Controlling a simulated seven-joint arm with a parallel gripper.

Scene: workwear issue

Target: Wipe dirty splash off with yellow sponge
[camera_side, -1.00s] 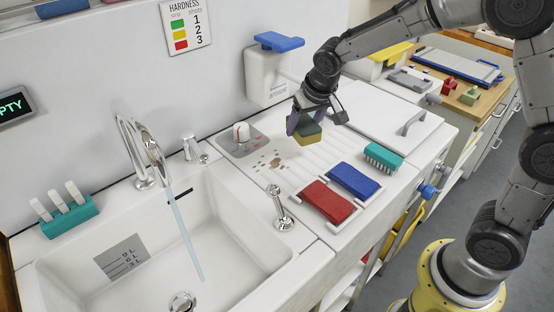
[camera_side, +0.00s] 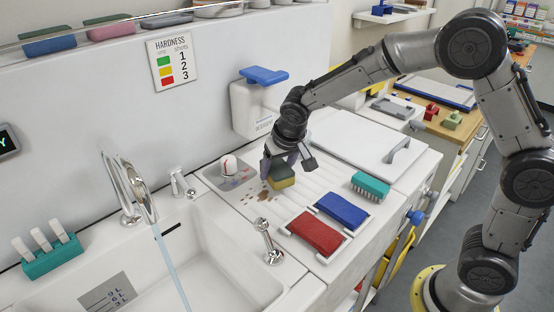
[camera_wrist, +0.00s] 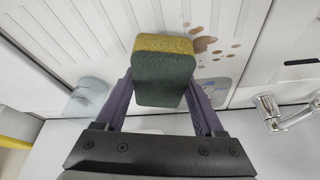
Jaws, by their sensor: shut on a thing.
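My gripper (camera_side: 281,164) is shut on the yellow sponge (camera_side: 282,183), which has a dark green scrubbing layer on top. In the wrist view the sponge (camera_wrist: 165,72) sits between the two purple fingers of my gripper (camera_wrist: 163,95), its green face towards the camera and a yellow strip at the far edge. The brown splash (camera_side: 262,195) lies on the white draining board, just beside the sponge at its lower left. In the wrist view the splash spots (camera_wrist: 203,43) show right of the sponge. Whether the sponge touches the board is hard to tell.
The sink (camera_side: 205,262) with running water is at left.

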